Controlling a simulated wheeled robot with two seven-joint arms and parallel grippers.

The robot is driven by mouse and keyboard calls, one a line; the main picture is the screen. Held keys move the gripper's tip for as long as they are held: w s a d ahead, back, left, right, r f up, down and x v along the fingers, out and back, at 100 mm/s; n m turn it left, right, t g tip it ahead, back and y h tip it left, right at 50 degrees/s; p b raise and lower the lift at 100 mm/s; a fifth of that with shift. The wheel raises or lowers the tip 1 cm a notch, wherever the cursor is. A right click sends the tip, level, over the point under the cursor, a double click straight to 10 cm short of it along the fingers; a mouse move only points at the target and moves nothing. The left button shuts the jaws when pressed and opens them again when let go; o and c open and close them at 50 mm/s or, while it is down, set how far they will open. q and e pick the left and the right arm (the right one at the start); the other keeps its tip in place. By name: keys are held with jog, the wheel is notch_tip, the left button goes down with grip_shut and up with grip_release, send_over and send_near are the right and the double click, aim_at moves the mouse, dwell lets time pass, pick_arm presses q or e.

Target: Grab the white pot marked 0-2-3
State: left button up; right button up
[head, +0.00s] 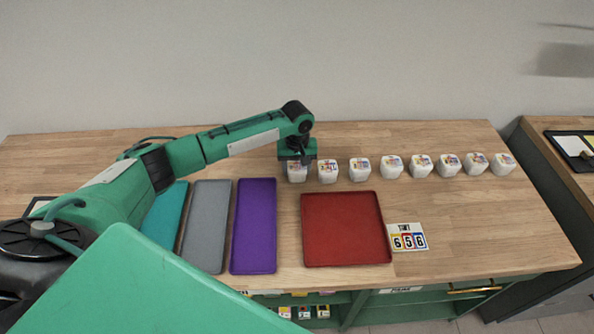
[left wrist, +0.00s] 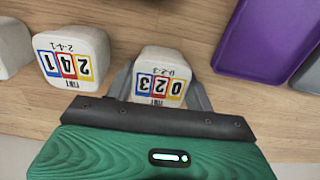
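The white pot marked 0-2-3 (left wrist: 160,62) stands at the left end of a row of white pots, and it also shows in the head view (head: 297,174). Its label shows upside down in the left wrist view. My left gripper (head: 297,160) is over this pot, with one finger on each side of it in the left wrist view (left wrist: 161,88). The fingers are close to its sides; I cannot tell whether they press on it. The pot appears to rest on the table. My right gripper is not in view.
A neighbouring pot marked 2-4-1 (left wrist: 72,55) stands close by. Several more white pots (head: 392,166) continue the row rightward. Purple (head: 254,226), grey (head: 206,226), teal (head: 165,218) and red (head: 346,229) trays lie nearer me. A card reading 656 (head: 408,237) lies beside the red tray.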

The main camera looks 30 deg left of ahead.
pick_arm(q)
jog(key=c, duration=0.3)
jog(key=shift+r, duration=0.1)
